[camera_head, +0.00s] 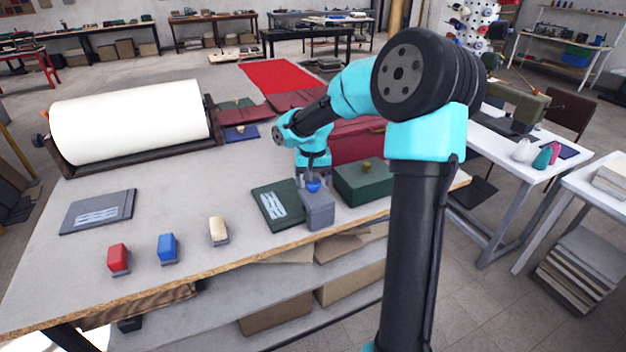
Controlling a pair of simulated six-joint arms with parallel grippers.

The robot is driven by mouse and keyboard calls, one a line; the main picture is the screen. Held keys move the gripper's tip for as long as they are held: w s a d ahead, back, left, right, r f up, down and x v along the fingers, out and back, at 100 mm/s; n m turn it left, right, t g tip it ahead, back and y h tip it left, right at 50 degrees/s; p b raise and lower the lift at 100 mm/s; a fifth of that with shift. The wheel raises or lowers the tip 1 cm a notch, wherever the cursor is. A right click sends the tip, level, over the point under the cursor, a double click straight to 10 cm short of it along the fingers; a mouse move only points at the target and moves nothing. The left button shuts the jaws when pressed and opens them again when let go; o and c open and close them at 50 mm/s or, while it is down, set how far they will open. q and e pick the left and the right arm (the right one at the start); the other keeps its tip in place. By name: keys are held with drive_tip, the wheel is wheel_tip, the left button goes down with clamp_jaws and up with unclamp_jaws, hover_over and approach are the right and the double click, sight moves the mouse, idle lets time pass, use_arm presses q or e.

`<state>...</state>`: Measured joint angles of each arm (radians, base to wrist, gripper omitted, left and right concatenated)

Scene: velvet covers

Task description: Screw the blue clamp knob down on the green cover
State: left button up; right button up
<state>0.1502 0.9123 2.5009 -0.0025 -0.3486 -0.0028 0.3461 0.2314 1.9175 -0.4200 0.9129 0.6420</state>
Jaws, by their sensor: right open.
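The arm hides part of the area behind. My left gripper is not in view.
A green box (362,184) with a brass knob stands close right of the clamp. Red (118,257), blue (167,246) and cream (218,229) blocks stand along the front edge. A grey cover (97,211) lies left. A large white roll (130,120) fills the back left.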

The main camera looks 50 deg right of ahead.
wheel_tip(320, 180, up, 17)
drive_tip(key=shift+r, duration=0.2)
idle(0.7)
